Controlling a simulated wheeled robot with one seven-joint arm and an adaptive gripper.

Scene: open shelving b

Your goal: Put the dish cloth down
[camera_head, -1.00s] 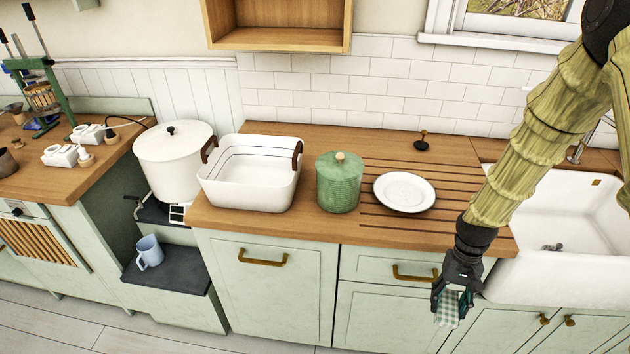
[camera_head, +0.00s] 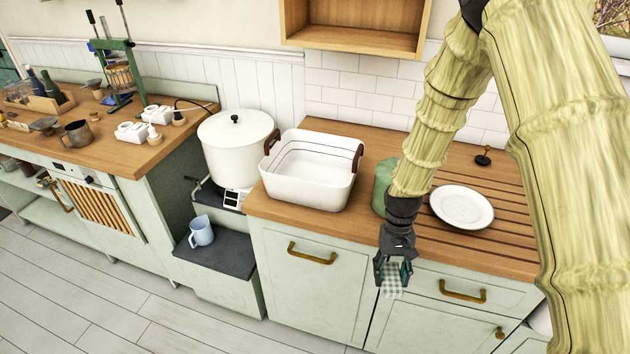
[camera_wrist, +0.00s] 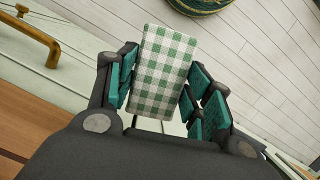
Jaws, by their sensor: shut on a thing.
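My gripper (camera_head: 393,272) is shut on the dish cloth (camera_head: 391,281), a green and white checked cloth. It hangs in front of the lower cabinet fronts, below the edge of the wooden counter (camera_head: 345,225). In the wrist view, the folded cloth (camera_wrist: 163,72) stands out between the teal finger pads of my gripper (camera_wrist: 160,90). The cloth touches no surface other than the gripper that I can see.
On the counter are a white basin (camera_head: 308,190) with brown handles, a partly hidden green canister (camera_head: 380,187) and a white plate (camera_head: 461,206). A white pot (camera_head: 235,150) stands left of the basin. A blue mug (camera_head: 201,231) sits on a low dark step. The floor at left is clear.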

